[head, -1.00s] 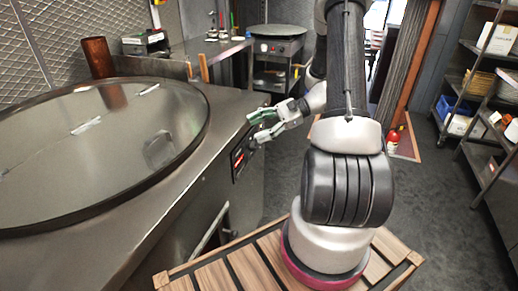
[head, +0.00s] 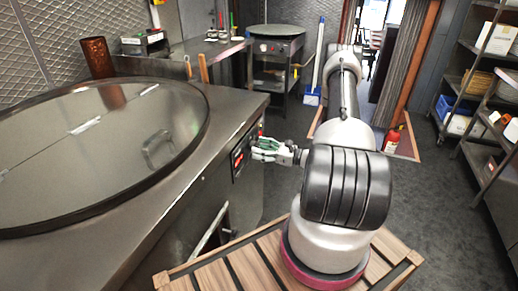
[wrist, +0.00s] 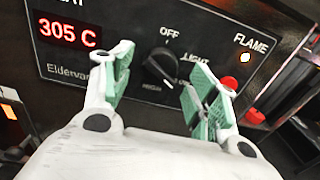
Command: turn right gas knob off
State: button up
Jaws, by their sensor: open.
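The black gas knob (wrist: 161,66) sits on the dark control panel in the wrist view, with OFF printed above it, LIGHT to its right and HIGH below. In the head view my gripper (head: 258,150) is at the front panel (head: 239,157) of the tandoor counter, hiding the knob.
The panel has a red 305 C display (wrist: 68,32), a lit FLAME lamp (wrist: 245,57) and a red button (wrist: 229,83) close to the right finger.

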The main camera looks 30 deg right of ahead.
jog(key=shift+w+a, duration=0.4)
jog(key=shift+w, duration=0.05)
jog(key=c, duration=1)
